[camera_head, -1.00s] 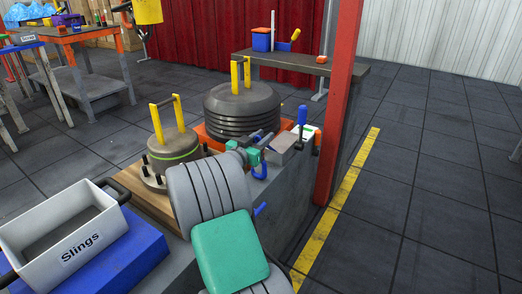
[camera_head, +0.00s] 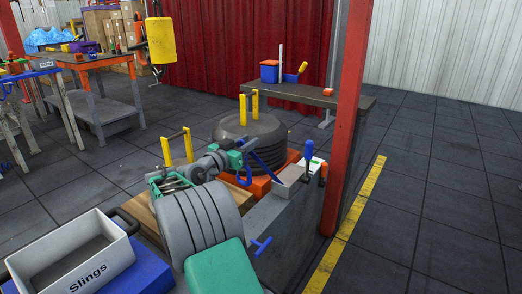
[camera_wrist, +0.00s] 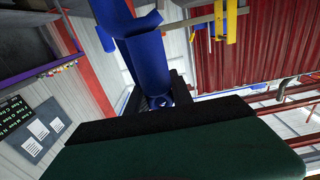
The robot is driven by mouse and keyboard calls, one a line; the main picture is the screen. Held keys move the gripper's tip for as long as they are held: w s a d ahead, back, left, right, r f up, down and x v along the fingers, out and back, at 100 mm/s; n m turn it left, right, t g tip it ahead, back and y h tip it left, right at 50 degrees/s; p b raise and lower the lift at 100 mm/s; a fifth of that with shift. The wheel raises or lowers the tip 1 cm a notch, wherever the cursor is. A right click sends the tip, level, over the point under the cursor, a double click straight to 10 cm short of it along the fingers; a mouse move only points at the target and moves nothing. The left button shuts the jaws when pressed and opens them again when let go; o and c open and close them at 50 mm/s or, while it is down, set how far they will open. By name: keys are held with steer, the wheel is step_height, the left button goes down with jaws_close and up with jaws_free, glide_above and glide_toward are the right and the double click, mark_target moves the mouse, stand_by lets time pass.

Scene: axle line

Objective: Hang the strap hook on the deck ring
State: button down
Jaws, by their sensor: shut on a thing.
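In the head view my gripper (camera_head: 241,158) is above the bench beside the black disc stack, with its teal fingers shut on a blue part that I take to be the strap hook (camera_head: 243,177). Its curved end hangs below the fingers. A dark blue strap-like band (camera_head: 265,161) runs right from the gripper. The wrist view shows a large blue curved piece (camera_wrist: 148,62) beyond a dark green and black foreground part. I cannot pick out the deck ring for certain in either view.
Black discs (camera_head: 250,130) with yellow posts (camera_head: 255,104) stand close behind my gripper. A grey box (camera_head: 291,174) and blue-handled tool (camera_head: 308,150) are to the right. A white "Slings" bin (camera_head: 110,262) is at lower left. A red post (camera_head: 346,110) rises beyond the bench.

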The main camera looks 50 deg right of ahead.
steer(key=w+a+r+p, duration=0.2)
steer(key=w+r+p, duration=0.2)
steer(key=r, duration=0.5)
steer(key=shift+w+a+r+p, duration=0.15)
steer(key=shift+w+a+p, duration=0.2)
steer(key=shift+w, duration=0.55)
steer(key=s+d+b, duration=0.1)
steer(key=s+b, duration=0.7)
steer(key=s, duration=0.4)
stand_by(0.8)
